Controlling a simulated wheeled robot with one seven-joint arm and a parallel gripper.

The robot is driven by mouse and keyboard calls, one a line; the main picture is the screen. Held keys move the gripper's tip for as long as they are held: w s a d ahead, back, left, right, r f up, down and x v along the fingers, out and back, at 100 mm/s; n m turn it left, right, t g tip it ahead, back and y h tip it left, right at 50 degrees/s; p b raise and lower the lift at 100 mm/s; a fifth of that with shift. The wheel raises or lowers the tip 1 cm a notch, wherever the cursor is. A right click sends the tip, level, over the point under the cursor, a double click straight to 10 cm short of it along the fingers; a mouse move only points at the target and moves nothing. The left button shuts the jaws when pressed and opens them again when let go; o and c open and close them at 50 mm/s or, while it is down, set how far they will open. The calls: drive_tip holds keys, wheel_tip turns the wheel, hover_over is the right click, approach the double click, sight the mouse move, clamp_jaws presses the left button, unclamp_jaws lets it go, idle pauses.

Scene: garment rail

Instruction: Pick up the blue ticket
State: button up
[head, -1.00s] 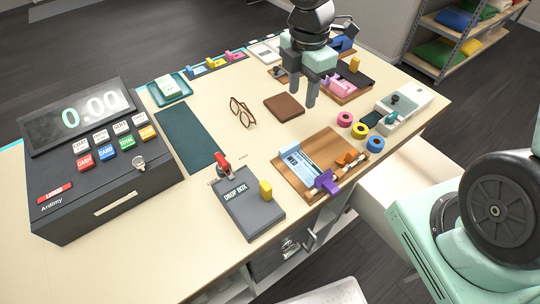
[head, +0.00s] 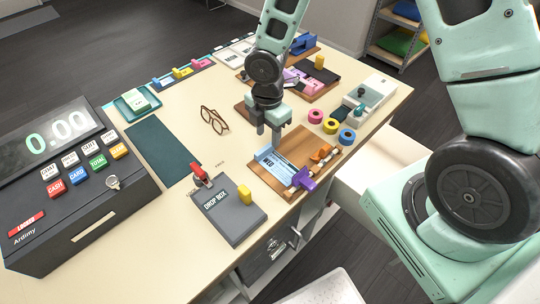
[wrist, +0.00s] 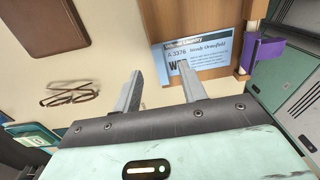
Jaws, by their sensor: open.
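The blue ticket (head: 276,164) lies flat on a wooden board (head: 262,174) near the table's front edge. It is pale blue with dark print. In the wrist view the ticket (wrist: 206,53) is just beyond my fingertips, toward the top right, with a name and number readable. My gripper (head: 268,140) hangs over the table just behind the board in the head view. In the wrist view my gripper (wrist: 161,70) has its two fingers apart, with nothing between them. It is not touching the ticket.
A purple clip (head: 303,180) and an orange piece (head: 320,153) are at the board's right side. Tape rolls (head: 330,126) stand to the right. A grey drop box (head: 228,214) is at the front left. Glasses (head: 214,120) lie on clear table to the left.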

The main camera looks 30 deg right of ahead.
drive_tip(key=shift+f+p, duration=0.4)
drive_tip(key=shift+f, duration=1.7)
clamp_jaws()
drive_tip(key=shift+r, duration=0.1)
wheel_tip(320, 180, up, 10)
wheel_tip(320, 180, up, 5)
drive_tip(key=p, duration=0.4)
hover_over(267, 146)
